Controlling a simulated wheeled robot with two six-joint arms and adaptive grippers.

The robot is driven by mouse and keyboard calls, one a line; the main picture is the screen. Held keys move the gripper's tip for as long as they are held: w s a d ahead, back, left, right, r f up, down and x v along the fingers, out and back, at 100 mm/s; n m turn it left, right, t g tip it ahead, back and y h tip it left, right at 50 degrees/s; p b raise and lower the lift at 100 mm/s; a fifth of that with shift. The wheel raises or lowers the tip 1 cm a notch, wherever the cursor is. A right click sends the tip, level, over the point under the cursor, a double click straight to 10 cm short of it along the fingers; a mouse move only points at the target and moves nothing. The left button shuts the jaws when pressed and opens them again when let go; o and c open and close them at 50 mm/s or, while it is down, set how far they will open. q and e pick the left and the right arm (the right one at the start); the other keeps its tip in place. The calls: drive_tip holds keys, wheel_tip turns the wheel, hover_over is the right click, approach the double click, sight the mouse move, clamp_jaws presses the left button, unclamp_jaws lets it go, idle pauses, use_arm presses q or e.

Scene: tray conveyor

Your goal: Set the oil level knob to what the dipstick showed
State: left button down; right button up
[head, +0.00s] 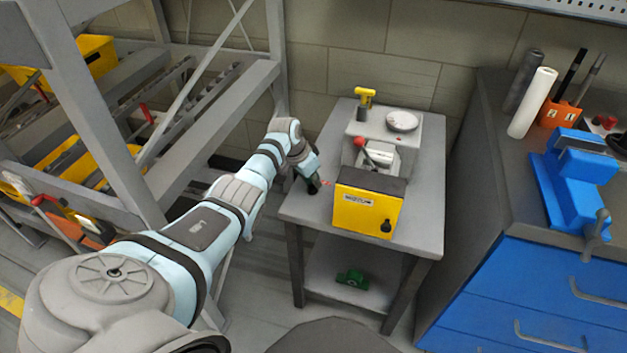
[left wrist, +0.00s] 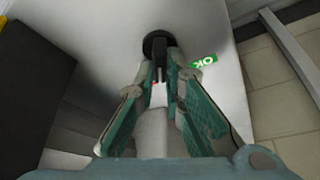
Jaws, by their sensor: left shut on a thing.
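A grey machine with a yellow front panel (head: 367,208) stands on a small grey table. In the left wrist view a black knob (left wrist: 156,42) with a round base and a raised bar sits on its pale side face. A green "OK" label (left wrist: 203,62) lies just right of the knob. My left gripper (head: 312,186) is at the machine's left side, its fingers (left wrist: 161,75) shut on the knob's bar. The yellow-handled dipstick (head: 365,92) stands upright at the machine's back left. A red mark (head: 327,183) shows beside the gripper. My right gripper is out of view.
The machine also has a red-ball lever (head: 359,143), a white dish (head: 402,121) and a black front knob (head: 386,226). A grey rack (head: 230,115) stands left, a blue workbench (head: 540,290) right. A green object (head: 352,279) lies on the table's lower shelf.

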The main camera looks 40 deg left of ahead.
use_arm(q)
drive_tip(key=shift+f+m+b, duration=0.1)
drive_tip(key=shift+m+b, duration=0.4)
drive_tip(key=shift+m, duration=0.2)
drive_tip(key=shift+m+h+b, duration=0.45)
drive_tip(key=shift+m+h, duration=0.05)
drive_tip(key=shift+m, duration=0.1)
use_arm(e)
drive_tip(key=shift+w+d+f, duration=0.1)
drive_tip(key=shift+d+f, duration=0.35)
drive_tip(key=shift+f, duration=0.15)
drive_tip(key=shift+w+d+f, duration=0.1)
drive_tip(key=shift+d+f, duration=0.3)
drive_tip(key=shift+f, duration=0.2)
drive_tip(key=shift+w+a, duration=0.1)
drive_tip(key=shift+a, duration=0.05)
use_arm(q)
drive_tip(key=c, duration=1.7)
unclamp_jaws()
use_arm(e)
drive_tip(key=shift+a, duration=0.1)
